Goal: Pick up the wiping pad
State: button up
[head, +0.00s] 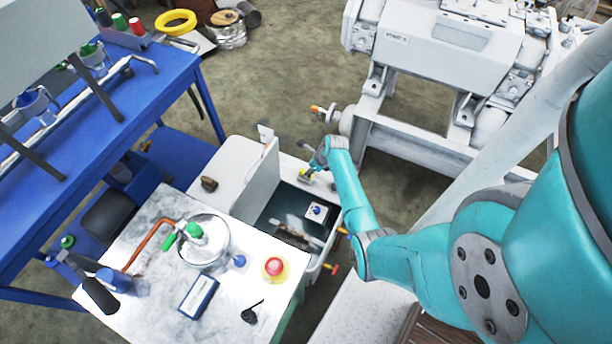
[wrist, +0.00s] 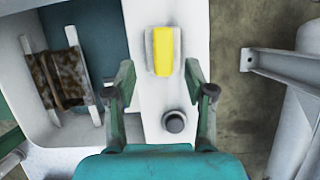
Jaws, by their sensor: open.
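A yellow and grey block that looks like the wiping pad (wrist: 162,50) lies on the white ledge beside an open compartment, ahead of my gripper in the wrist view. In the head view the gripper (head: 317,163) is over the ledge. I cannot tell the exact height above the pad.
A dark round knob (wrist: 174,121) stands on the ledge between the fingers' bases. The open compartment (wrist: 90,22) on the left holds a rusty brown piece (wrist: 64,78). A raised lid (head: 262,185) stands left of the gripper. A white machine (head: 440,65) is behind right.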

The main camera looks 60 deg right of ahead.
jog(key=shift+x, duration=2.6)
jog(key=shift+w+d, duration=0.1)
jog(key=shift+d, duration=0.1)
grip_shut()
